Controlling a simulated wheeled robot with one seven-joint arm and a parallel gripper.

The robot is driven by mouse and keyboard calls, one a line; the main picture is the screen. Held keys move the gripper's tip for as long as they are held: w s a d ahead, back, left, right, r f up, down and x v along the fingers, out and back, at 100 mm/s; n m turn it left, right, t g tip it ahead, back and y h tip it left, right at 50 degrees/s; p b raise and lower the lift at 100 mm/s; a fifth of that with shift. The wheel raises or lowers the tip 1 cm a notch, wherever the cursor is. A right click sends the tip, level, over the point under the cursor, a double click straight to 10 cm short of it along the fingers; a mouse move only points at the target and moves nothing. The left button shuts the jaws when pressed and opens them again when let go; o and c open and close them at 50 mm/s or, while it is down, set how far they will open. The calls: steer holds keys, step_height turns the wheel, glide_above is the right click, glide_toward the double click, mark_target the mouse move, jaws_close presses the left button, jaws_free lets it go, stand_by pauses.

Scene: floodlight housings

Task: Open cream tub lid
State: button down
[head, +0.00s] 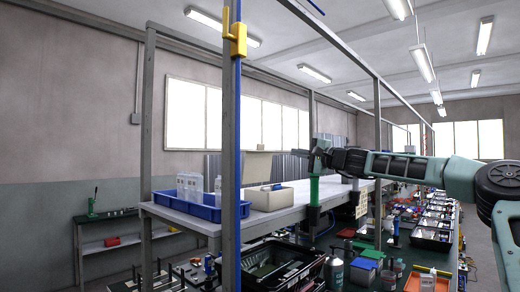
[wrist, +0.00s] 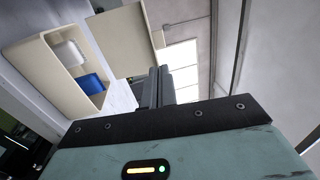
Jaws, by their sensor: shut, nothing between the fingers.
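The cream tub (head: 268,202) stands on the raised white shelf in the head view. Its lid (head: 256,165) stands up along the back edge, swung open. In the wrist view the tub (wrist: 30,52) appears turned on its side, with a white item (wrist: 70,53) and a blue item (wrist: 91,83) inside, and the lid (wrist: 124,38) spread out beside its opening. My gripper (head: 313,158) is to the right of the tub and lid, above the shelf, apart from both. In the wrist view its fingers (wrist: 155,85) are shut and empty.
A blue tray (head: 200,208) with clear bottles (head: 190,186) stands left of the tub. A post with a blue pipe (head: 238,130) rises in front of the shelf. A green stand (head: 314,190) is at the shelf's front edge below my gripper. The lower bench is crowded.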

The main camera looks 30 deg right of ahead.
steer(key=p, duration=0.9)
glide_toward(261, 146)
steer(key=x, duration=0.5)
steer(key=shift+d+r, duration=0.15)
steer(key=shift+r, duration=0.05)
steer(key=shift+f+p+x, duration=0.25)
steer(key=shift+p+x, duration=0.4)
steer(key=shift+x, duration=0.3)
